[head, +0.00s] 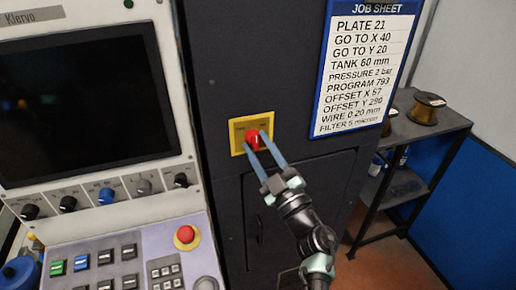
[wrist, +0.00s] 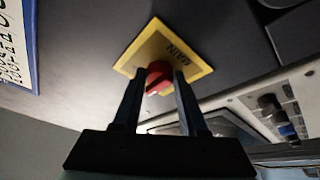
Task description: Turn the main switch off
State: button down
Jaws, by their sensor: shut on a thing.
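The main switch is a red rotary handle (head: 253,139) on a yellow plate (head: 237,134) set in the dark cabinet front. In the wrist view the red handle (wrist: 159,77) sits between my two fingers, and the yellow plate (wrist: 185,48) shows the word MAIN. My gripper (head: 257,142) reaches up from the lower right and is shut on the red handle. The fingers cover part of the handle and plate, so I cannot tell the handle's exact setting.
A control panel with a dark screen (head: 88,105), a row of knobs and a red stop button (head: 186,234) stands at the left. A job sheet (head: 366,66) hangs right of the switch. A shelf (head: 403,187) with wire spools (head: 427,107) stands at the right.

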jog(key=shift+w+d+r+n+g+y+p, duration=0.1)
jog(key=shift+n+g+y, duration=0.2)
jog(key=shift+n+g, duration=0.95)
jog(key=shift+s+d+r+n+g+y+p, duration=0.1)
jog(key=shift+n+g+y, duration=0.15)
jog(key=shift+n, duration=2.05)
jog(key=shift+w+d+r+n+g+y+p, duration=0.1)
jog(key=shift+n+g+y, duration=0.45)
jog(key=shift+n, duration=1.2)
jog(key=shift+g+h, duration=0.25)
jog(key=shift+h, duration=0.05)
jog(key=shift+c, duration=2.2)
grip_release()
